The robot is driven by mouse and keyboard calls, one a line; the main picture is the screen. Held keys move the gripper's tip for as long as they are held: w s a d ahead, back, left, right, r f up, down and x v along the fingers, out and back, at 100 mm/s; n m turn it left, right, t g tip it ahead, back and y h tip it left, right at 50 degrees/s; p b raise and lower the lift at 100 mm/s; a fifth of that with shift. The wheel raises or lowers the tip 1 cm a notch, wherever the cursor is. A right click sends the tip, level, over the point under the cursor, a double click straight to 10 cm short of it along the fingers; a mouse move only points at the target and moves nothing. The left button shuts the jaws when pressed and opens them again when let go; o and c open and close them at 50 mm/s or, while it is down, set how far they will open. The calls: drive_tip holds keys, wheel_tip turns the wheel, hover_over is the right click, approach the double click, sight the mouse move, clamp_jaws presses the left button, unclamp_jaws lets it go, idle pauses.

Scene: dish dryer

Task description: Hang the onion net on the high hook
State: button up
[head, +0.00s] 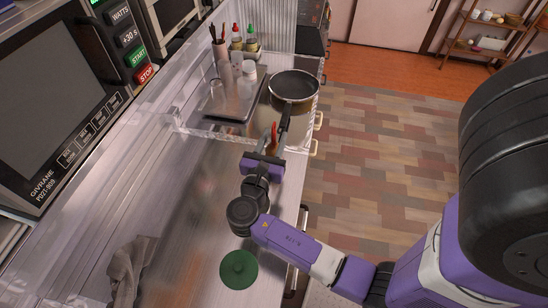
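I cannot make out an onion net or a high hook in the head view. My gripper (273,142) is over the counter near its right edge, pointing away from me, just short of the handle of a black frying pan (294,85). A small, narrow red thing (274,132) shows at the fingertips. I cannot tell whether it is held, or what it is. The fingers are small and partly hidden by my wrist, so their opening is unclear.
A clear low-walled rack holds the pan and a tray (215,108) with bottles. A grey cloth (131,267) and a green round lid-like thing (239,269) lie on the near counter. A microwave (55,90) stands at left. The middle counter is clear.

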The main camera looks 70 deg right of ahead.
drive_tip(key=shift+d+f, duration=0.1)
drive_tip(key=shift+d, duration=1.3)
drive_tip(key=shift+c, duration=0.5)
clamp_jaws()
